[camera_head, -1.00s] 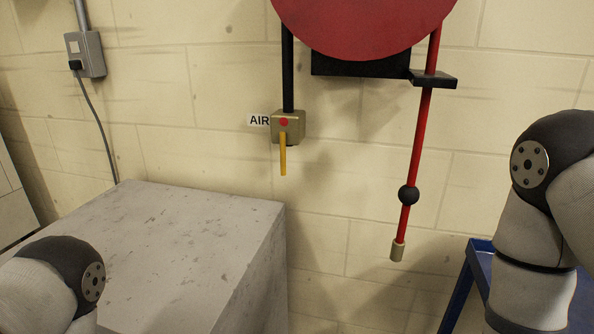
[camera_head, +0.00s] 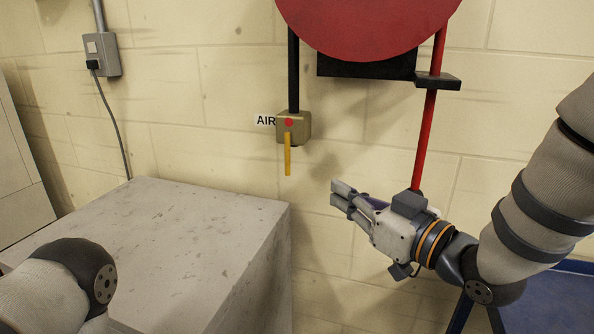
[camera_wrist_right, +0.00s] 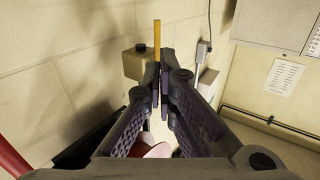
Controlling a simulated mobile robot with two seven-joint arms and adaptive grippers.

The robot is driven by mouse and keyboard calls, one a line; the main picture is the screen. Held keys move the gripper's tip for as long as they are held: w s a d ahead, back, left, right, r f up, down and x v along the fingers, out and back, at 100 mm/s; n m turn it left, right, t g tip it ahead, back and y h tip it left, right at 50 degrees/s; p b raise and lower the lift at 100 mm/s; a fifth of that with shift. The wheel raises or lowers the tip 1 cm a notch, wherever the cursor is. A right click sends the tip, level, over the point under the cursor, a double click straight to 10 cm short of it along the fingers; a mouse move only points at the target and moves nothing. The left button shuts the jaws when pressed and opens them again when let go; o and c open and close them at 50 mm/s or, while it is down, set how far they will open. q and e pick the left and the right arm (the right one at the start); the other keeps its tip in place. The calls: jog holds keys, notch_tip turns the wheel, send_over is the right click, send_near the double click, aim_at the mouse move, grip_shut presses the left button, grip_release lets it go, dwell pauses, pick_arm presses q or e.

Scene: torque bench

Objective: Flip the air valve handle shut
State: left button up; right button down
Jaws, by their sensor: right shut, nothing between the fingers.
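The air valve (camera_head: 294,127) is a brass-coloured block with a red dot on the wall, under a black pipe and beside an "AIR" label. Its yellow handle (camera_head: 287,155) hangs straight down, in line with the pipe. My right gripper (camera_head: 334,193) is shut and empty, to the right of and a little below the handle, apart from it in the head view. In the right wrist view the handle (camera_wrist_right: 157,40) and valve block (camera_wrist_right: 135,64) show beyond the shut fingertips (camera_wrist_right: 161,78). My left arm shows at the lower left, but its gripper is out of view.
A red hose reel (camera_head: 365,25) hangs above, with a red hose (camera_head: 425,140) running down behind my right gripper. A grey cabinet (camera_head: 185,235) stands below left of the valve. A grey electrical box (camera_head: 102,54) is on the wall. A blue surface (camera_head: 550,300) is at lower right.

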aim_at(286, 165)
jog(key=b+x, duration=0.1)
jog(key=x, duration=1)
jog(key=shift+w+a+f, duration=0.2)
jog(key=shift+w+a, duration=0.05)
jog(key=shift+a, duration=0.1)
jog(key=shift+w+a+r, duration=0.15)
jog(key=shift+w+a, duration=0.15)
jog(key=shift+w, duration=0.1)
pick_arm(q)
jog(key=shift+s+f+g, duration=0.4)
jog(key=shift+s+f, duration=0.45)
jog(key=shift+s+f+b, duration=0.2)
jog(key=shift+b, duration=0.1)
pick_arm(e)
jog(key=shift+w+a, duration=0.1)
jog(key=shift+a, duration=0.1)
